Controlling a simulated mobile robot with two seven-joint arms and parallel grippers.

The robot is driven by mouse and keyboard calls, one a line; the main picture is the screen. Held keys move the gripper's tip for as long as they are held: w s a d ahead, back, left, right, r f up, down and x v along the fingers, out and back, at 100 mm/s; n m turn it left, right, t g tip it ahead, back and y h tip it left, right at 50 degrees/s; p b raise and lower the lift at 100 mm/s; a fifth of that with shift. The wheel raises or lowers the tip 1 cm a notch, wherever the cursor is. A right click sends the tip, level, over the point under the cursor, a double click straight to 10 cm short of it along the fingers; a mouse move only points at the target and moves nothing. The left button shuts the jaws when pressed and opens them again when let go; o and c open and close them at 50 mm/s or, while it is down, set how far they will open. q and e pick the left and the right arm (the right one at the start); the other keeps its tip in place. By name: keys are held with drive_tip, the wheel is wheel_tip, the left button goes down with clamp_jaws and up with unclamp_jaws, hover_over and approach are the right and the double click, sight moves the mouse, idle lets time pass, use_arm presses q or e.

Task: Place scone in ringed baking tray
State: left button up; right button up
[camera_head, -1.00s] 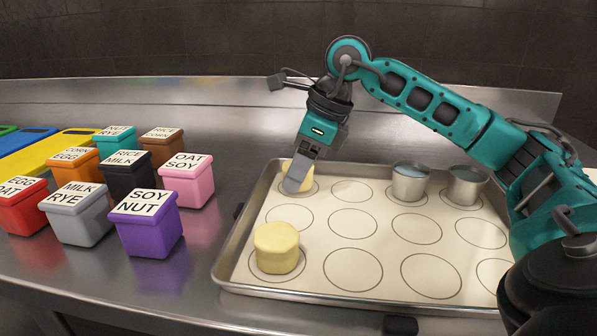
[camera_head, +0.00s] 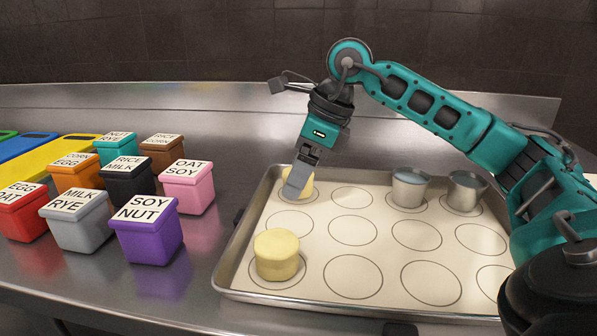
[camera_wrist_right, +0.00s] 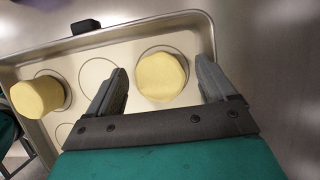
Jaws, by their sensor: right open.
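The ringed baking tray (camera_head: 316,213) lies on the steel counter, its mat printed with rows of rings. One pale yellow scone (camera_head: 276,256) stands in the tray's front left ring. A second scone (camera_head: 307,186) is at the back left ring, partly hidden behind my right gripper (camera_head: 292,190). In the right wrist view this scone (camera_wrist_right: 161,76) sits inside a ring, between and just beyond the two open fingers (camera_wrist_right: 166,90), with gaps on both sides. The first scone (camera_wrist_right: 38,97) also shows there at the left. My left gripper does not show.
Two metal cups (camera_head: 409,187) (camera_head: 465,190) stand in the tray's back right rings. Several coloured labelled boxes, among them a purple SOY NUT box (camera_head: 146,238) and a pink OAT SOY box (camera_head: 187,187), stand left of the tray. The tray's middle and front right rings are empty.

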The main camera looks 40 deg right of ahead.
drive_tip(key=p+v, duration=0.3)
drive_tip(key=v, duration=0.8)
drive_tip(key=shift+s+r, duration=0.15)
drive_tip(key=shift+r, duration=0.05)
